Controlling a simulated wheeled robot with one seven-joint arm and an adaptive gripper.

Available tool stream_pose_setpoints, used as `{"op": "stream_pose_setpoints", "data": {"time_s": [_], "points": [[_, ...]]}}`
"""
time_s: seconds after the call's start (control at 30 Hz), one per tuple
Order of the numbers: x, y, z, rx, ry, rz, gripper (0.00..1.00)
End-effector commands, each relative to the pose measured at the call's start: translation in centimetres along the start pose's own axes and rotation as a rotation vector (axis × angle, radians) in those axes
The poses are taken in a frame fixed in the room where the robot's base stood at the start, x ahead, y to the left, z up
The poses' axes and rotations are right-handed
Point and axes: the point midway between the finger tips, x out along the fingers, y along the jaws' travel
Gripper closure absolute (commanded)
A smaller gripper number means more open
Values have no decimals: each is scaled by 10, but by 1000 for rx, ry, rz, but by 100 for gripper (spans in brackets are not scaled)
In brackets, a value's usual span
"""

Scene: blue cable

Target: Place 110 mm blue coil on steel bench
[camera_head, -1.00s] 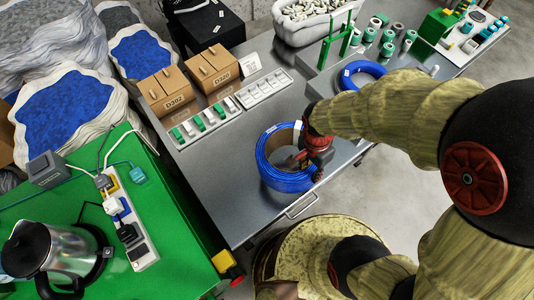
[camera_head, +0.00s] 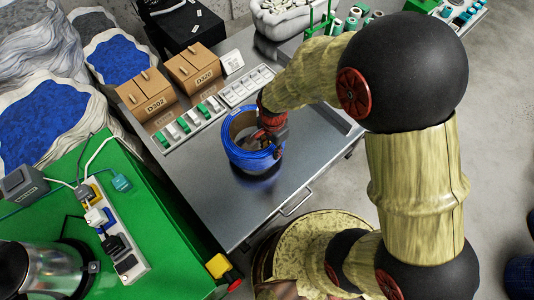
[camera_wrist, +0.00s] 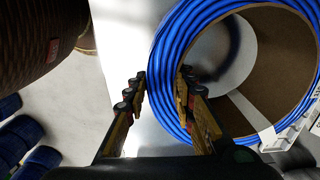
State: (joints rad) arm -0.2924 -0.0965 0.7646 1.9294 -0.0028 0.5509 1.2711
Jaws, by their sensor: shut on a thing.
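The blue coil (camera_head: 244,159), a ring of blue cable with a brown inner lining, is over the front part of the steel bench (camera_head: 205,205). My gripper (camera_head: 275,146) is at the coil's right side. In the wrist view my gripper (camera_wrist: 162,78) has one finger outside and one inside the wall of the coil (camera_wrist: 171,60), shut on it. A dark shadow or reflection shows below the coil; I cannot tell whether it touches the bench. My arm hides part of the bench's far right.
Two brown boxes (camera_head: 145,102) and (camera_head: 194,74) stand behind the coil, with a row of small green and white parts (camera_head: 189,122) before them. A green bench (camera_head: 165,235) is at the left. Bare steel lies left and in front of the coil.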

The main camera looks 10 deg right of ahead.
Motion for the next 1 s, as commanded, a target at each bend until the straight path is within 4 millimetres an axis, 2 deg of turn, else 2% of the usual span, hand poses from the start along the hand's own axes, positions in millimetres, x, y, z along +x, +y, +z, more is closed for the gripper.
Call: {"op": "stream_pose_setpoints", "data": {"time_s": [0.1, 0.47, 0.67, 0.9, 0.93, 1.0], "points": [[12, -13, 0, -1, 1, -4, 100], [30, -28, 0, 0, 2, -5, 100], [57, -27, 0, 1, 1, -4, 100], [58, -27, 0, 0, 1, -5, 100], [59, -25, 1, 0, 0, 0, 73], [59, -25, 1, 0, 0, 0, 69]]}}
